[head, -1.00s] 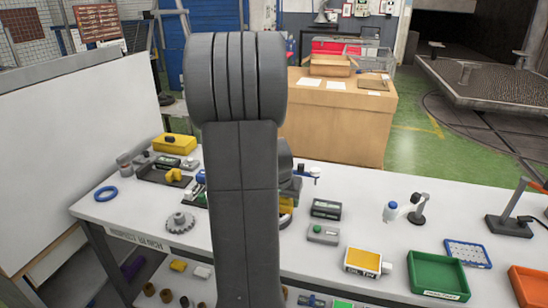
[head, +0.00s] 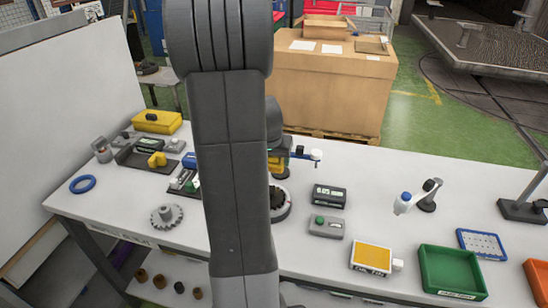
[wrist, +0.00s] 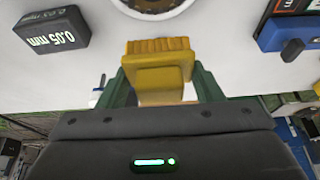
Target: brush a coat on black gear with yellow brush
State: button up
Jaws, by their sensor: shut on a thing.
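My gripper (wrist: 158,90) is shut on the yellow brush (wrist: 160,62), whose bristles point to the top of the wrist view. A round pale-rimmed thing (wrist: 152,12) is cut off at the top edge beyond the bristles, with a clear gap between them. In the head view a dark toothed gear (head: 276,199) sits on a round grey base, partly hidden behind my arm. It looks like the black gear. My gripper is mostly hidden behind my arm there. A grey gear (head: 167,216) lies to the left on the white bench (head: 130,222).
A dark box with a display (head: 329,195) and a grey box with a green button (head: 326,226) stand right of the dark gear. A yellow-topped box (head: 371,257), green tray (head: 450,272) and blue-capped bottle (head: 403,203) are farther right. A blue ring (head: 82,184) lies at left.

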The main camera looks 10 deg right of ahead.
notch_tip(320, 180, down, 6)
jog(key=b, duration=0.6)
jog(key=shift+r, duration=0.1)
jog(key=shift+f+b, duration=0.55)
jog(key=shift+f, duration=0.05)
dwell(0.7)
jog(key=shift+s+a, duration=0.1)
jog(key=shift+s, duration=0.15)
jog(key=shift+s+a+b, duration=0.1)
jog(key=shift+s+b, duration=0.1)
jog(key=shift+b, duration=0.1)
jog(key=shift+w+d, duration=0.2)
jog(key=shift+w, duration=0.2)
dwell(0.4)
jog(key=shift+s+a+b, duration=0.2)
jog(key=shift+s+b, duration=0.15)
jog(key=shift+s, duration=0.05)
jog(key=shift+w+d, duration=0.2)
jog(key=shift+w, duration=0.25)
dwell(0.6)
jog(key=shift+s+b, duration=0.15)
jog(key=shift+b, duration=0.3)
dwell(1.4)
